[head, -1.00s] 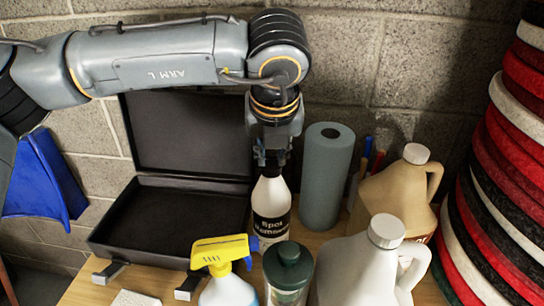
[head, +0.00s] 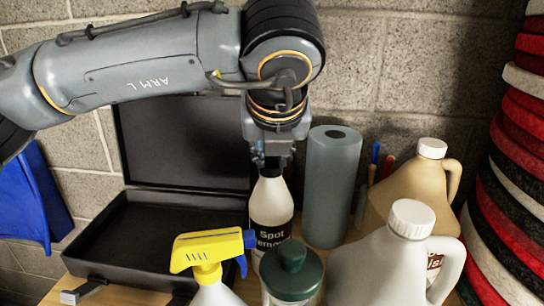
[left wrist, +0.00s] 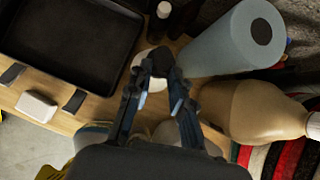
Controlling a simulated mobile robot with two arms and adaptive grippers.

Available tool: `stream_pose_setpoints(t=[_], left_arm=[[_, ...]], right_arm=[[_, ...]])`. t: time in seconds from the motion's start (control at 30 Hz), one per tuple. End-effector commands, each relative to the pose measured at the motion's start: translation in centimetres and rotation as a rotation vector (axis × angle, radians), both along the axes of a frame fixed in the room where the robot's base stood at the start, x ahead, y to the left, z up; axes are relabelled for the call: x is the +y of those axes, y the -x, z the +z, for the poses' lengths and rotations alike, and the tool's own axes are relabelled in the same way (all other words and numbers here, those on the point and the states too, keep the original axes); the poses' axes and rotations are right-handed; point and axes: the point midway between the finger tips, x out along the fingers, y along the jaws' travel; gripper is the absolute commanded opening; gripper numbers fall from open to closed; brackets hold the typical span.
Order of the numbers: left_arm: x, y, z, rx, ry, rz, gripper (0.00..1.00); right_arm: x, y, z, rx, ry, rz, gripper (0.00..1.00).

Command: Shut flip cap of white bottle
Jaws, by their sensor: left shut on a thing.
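The white bottle (head: 271,208) with a black "Spot Remover" label stands upright on the wooden table, behind the yellow spray head. My left gripper (head: 272,162) comes straight down onto its top and hides the cap in the head view. In the left wrist view the two fingers (left wrist: 157,72) close in on the dark cap over the bottle's white shoulder (left wrist: 155,84). The left gripper is shut on the cap. I cannot tell whether the flip lid is fully down. My right gripper is in neither view.
An open black case (head: 150,235) lies left of the bottle. A grey-blue roll (head: 331,188) stands close on its right. The yellow-headed spray bottle (head: 208,247), a green-lidded container (head: 292,272) and a white jug (head: 378,268) crowd the front. A tan jug (head: 415,185) stands right.

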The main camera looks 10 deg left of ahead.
Motion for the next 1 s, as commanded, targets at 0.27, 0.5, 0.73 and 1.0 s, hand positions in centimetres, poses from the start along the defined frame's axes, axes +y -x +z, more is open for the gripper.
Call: stream_pose_setpoints(t=[0.27, 0.5, 0.73, 1.0], left_arm=[[0.0, 0.0, -0.1, 0.002, 0.0, -0.001, 0.45], [0.0, 0.1, 0.1, 0.001, 0.0, 0.0, 0.45], [-0.4, 1.9, 2.7, -0.002, 0.0, -0.001, 0.45], [-1.0, 5.3, 7.2, -0.001, 0.001, -0.001, 0.45]], right_arm=[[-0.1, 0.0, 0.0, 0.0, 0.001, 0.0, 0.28], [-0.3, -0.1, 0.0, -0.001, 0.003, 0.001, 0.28], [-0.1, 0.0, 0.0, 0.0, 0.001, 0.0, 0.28], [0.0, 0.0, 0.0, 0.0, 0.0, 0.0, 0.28]])
